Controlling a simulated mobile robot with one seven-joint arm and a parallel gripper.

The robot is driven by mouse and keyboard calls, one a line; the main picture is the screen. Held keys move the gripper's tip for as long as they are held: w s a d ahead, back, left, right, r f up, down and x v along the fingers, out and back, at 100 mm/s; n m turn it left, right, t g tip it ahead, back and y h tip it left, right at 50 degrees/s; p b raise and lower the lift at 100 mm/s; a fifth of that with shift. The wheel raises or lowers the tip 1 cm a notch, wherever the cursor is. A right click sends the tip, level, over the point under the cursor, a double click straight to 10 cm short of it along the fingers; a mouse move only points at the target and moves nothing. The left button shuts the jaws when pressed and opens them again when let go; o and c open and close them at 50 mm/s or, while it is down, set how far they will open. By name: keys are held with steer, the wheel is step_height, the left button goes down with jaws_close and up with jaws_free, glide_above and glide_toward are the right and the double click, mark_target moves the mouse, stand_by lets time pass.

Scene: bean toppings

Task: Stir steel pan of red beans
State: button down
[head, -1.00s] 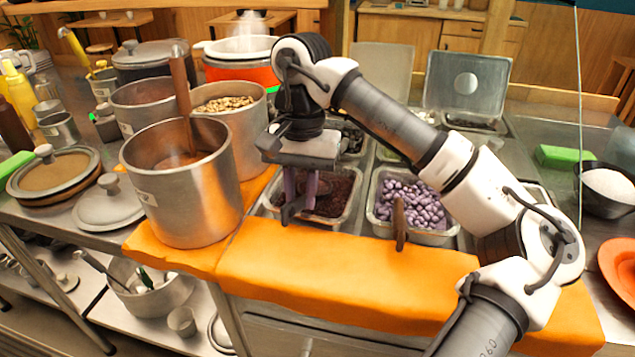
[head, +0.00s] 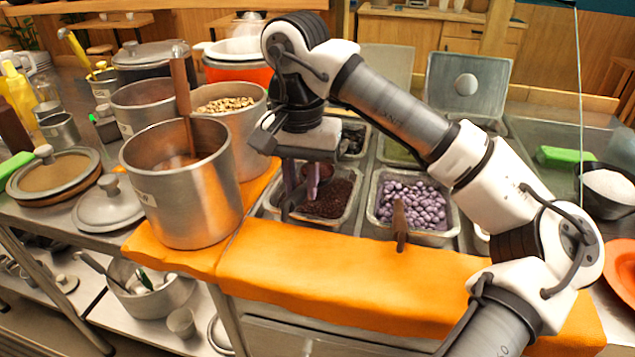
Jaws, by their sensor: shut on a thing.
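The steel pan of dark red beans (head: 353,205) sits in the counter, left of a pan of purple beans. My gripper (head: 302,185) points down over the left part of the red bean pan. It is shut on a small reddish-brown thing (head: 319,170), which looks like the handle end of a stirring tool. The rest of that tool is hidden by the fingers and the beans. I cannot tell how deep it reaches.
A tall steel pot (head: 185,215) with a wooden-handled tool stands close to the left. The purple bean pan (head: 440,238), with a brown handle (head: 400,225) at its front, is to the right. An orange cloth (head: 330,290) covers the front edge. Open lids stand behind.

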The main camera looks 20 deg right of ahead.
steer(key=shift+r, duration=0.4)
steer(key=shift+r+p, duration=1.25)
steer(key=shift+r, duration=0.2)
